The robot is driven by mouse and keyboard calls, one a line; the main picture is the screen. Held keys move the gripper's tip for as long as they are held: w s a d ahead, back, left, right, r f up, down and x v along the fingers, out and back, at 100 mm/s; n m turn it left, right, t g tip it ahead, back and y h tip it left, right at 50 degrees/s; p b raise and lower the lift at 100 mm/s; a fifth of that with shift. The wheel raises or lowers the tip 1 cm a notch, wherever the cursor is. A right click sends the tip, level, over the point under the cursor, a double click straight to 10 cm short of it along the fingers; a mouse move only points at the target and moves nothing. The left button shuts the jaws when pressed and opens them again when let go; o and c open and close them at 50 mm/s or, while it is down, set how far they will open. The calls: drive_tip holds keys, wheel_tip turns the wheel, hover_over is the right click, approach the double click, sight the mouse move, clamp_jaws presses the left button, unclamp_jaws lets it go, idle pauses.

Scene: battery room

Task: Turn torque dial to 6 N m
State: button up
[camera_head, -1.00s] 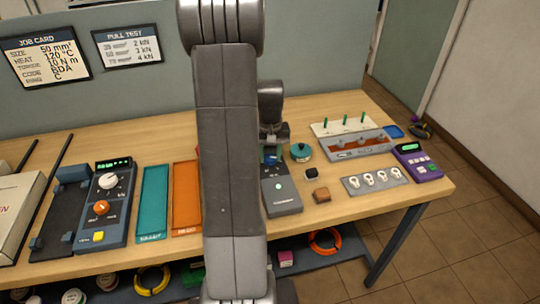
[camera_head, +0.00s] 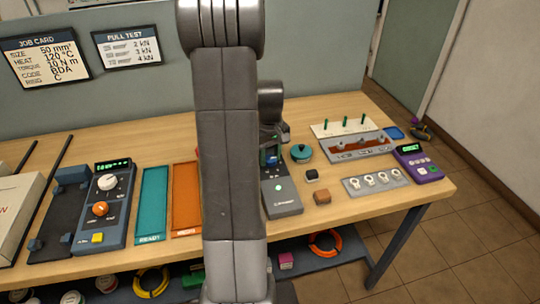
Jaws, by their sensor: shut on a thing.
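A dark grey unit (camera_head: 284,203) with a small green light stands on the bench, its left part hidden behind my arm. My gripper (camera_head: 271,148) is at the far end of this unit, fingers down, shut on what appears to be its torque dial. The dial itself is hidden by the gripper and arm, so its pointer and scale cannot be read. A bit of blue-green shows just below the fingers. The job card (camera_head: 43,57) on the back panel lists torque as 10 N m.
A teal round pot (camera_head: 301,153) stands close right of the gripper. A black block (camera_head: 312,176) and a brown block (camera_head: 322,196) lie right of the unit. A control box (camera_head: 101,205) with white and orange knobs, a teal tray (camera_head: 153,203) and an orange tray (camera_head: 186,198) are left.

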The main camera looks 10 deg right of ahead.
sight(270, 158)
drive_tip(key=shift+w, duration=0.1)
drive_tip(key=o, duration=1)
wheel_tip(270, 158, up, 14)
drive_tip(key=shift+f, duration=0.1)
wheel_tip(270, 158, down, 14)
drive_tip(key=shift+r, duration=0.1)
idle(0.4)
idle(0.3)
